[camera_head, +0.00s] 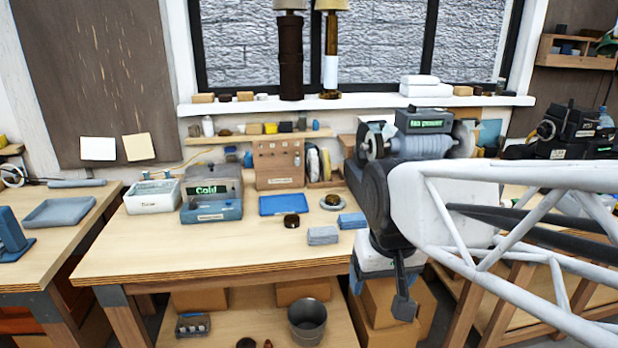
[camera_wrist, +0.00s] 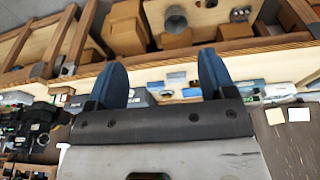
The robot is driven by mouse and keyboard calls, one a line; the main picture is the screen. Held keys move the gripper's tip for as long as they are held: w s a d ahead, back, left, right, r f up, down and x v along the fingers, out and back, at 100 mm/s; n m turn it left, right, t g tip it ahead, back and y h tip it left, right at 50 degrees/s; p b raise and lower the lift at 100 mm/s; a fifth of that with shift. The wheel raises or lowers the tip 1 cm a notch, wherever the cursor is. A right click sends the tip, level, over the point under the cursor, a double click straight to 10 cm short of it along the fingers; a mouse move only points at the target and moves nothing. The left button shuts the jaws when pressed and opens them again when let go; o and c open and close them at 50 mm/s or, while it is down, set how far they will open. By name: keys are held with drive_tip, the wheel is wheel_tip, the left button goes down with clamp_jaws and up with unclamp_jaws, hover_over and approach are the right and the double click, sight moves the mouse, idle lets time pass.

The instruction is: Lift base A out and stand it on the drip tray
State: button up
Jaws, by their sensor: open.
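I cannot pick out base A; no label for it can be read. A lidded bath marked "Cold" (camera_head: 212,197) and a white bath (camera_head: 153,197) stand at the bench's back left; what is inside them is hidden or too small to tell. A shallow blue-grey tray (camera_head: 60,213) lies on the left bench, and a flat blue tray or mat (camera_head: 284,204) lies mid-bench. I cannot tell which is the drip tray. My gripper (camera_wrist: 162,68) is open, its blue fingers apart with nothing between them. In the head view it hangs at the bench's front right, away from the baths.
The front of the middle bench (camera_head: 200,255) is clear. A dark round piece (camera_head: 291,220) and grey blocks (camera_head: 322,235) lie near its right side. A metal bucket (camera_head: 309,320) and cardboard boxes sit below. Two tall lamp columns stand on the windowsill.

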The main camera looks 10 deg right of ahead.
drive_tip(key=w+d+r, duration=0.1)
drive_tip(key=w+r, duration=0.1)
drive_tip(key=w, duration=0.7)
drive_tip(key=w+r, duration=0.3)
drive_tip(key=w, duration=0.6)
drive_tip(key=g, duration=0.2)
hover_over(333, 197)
drive_tip(key=shift+m, duration=0.4)
wheel_tip(333, 197, down, 20)
drive_tip(key=shift+s+r, duration=0.15)
drive_tip(key=shift+r, duration=0.05)
drive_tip(key=shift+f, duration=0.15)
drive_tip(key=shift+f, duration=3.85)
